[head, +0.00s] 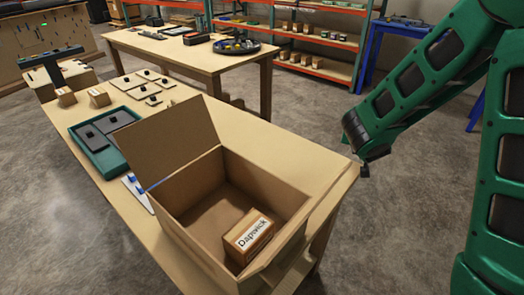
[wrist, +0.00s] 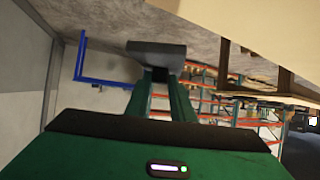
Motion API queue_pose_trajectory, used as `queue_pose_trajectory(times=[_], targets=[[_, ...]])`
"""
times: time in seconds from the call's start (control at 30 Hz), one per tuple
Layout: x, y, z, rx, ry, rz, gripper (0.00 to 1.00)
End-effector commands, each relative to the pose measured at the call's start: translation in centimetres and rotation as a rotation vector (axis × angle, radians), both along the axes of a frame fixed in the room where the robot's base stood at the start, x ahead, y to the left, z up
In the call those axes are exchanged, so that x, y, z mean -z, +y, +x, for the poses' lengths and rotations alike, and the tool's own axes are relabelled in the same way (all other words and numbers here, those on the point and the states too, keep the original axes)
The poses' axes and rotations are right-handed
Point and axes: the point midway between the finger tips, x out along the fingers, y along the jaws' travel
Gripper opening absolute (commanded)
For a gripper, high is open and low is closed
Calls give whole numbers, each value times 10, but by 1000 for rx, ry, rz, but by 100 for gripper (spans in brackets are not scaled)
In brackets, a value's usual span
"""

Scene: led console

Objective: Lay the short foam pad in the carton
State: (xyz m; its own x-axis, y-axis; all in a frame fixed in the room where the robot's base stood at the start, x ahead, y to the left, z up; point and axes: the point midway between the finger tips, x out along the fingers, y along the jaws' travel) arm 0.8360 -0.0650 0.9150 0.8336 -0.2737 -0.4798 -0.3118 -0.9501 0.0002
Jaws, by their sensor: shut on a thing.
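The open carton (head: 185,235) stands at the near end of the wooden table, its back flap raised. A small box labelled Dapwick (head: 249,236) lies inside it at the near right; the rest of its floor looks bare. My gripper (wrist: 161,76) is shut on a dark grey slab (wrist: 157,47), which looks like a foam pad; its length is hard to judge. In the head view, my arm's end hangs right of the table, apart from the carton. A green tray (head: 101,160) left of the carton holds dark grey pads (head: 92,136).
A card with blue pieces (head: 137,190) lies beside the carton. Flat plates with black knobs (head: 142,92) and small boxes (head: 99,97) lie farther back. The tabletop right of the carton is clear. Another table (head: 190,55) and red-edged shelves stand behind.

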Motion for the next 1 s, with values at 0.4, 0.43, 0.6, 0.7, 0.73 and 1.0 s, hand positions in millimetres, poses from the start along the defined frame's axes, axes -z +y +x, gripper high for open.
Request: queue_pose_trajectory(times=[0.4,0.43,0.6,0.7,0.73,1.0], targets=[[15,92,6,-257,0,3,0],[16,106,6,-301,-1,4,0],[9,178,3,-532,-3,4,0],[0,214,-2,-652,-4,3,0],[-3,224,-3,-684,-4,3,0],[-27,283,-17,-886,-2,1,0]])
